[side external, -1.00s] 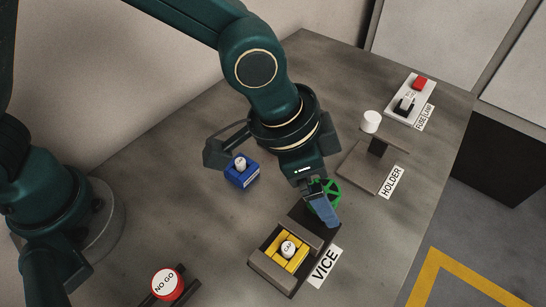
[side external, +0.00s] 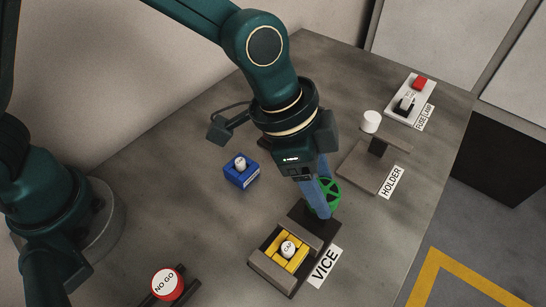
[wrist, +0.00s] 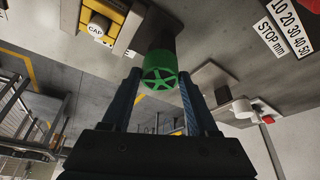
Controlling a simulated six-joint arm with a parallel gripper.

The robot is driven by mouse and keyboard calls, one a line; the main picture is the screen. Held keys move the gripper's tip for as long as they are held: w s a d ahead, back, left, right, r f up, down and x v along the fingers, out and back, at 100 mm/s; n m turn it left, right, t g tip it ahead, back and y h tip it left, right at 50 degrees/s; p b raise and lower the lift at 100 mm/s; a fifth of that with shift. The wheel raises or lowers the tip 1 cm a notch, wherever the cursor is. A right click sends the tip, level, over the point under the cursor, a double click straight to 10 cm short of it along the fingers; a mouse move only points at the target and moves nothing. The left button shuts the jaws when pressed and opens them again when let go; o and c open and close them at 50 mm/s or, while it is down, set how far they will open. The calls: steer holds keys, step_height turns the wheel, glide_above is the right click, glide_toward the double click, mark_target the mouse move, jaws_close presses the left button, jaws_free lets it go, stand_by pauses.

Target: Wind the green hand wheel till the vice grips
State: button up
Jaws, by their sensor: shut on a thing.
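The green hand wheel (side external: 331,192) is a spoked wheel at the back end of the vice. It also shows in the wrist view (wrist: 160,71), between my two blue fingers. My gripper (side external: 319,211) is shut on the wheel, and its fingers partly hide it in the side view. The vice (side external: 271,270) has grey jaws around a yellow block (side external: 279,262) topped by a white cap (side external: 288,249). I cannot tell whether the jaws press on the block.
A blue block (side external: 241,177) with a white knob stands left of my gripper.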

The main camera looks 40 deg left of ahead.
steer(key=shift+m, duration=0.4)
steer(key=shift+w+m+g+h, duration=0.1)
steer(key=shift+m+g+h, duration=0.2)
steer(key=shift+m, duration=0.6)
steer(key=shift+w+m+g+h, duration=0.1)
steer(key=shift+m+g, duration=0.3)
steer(key=shift+m, duration=0.5)
steer(key=o, duration=1.5)
steer(key=shift+c, duration=0.2)
steer(key=shift+o, duration=0.5)
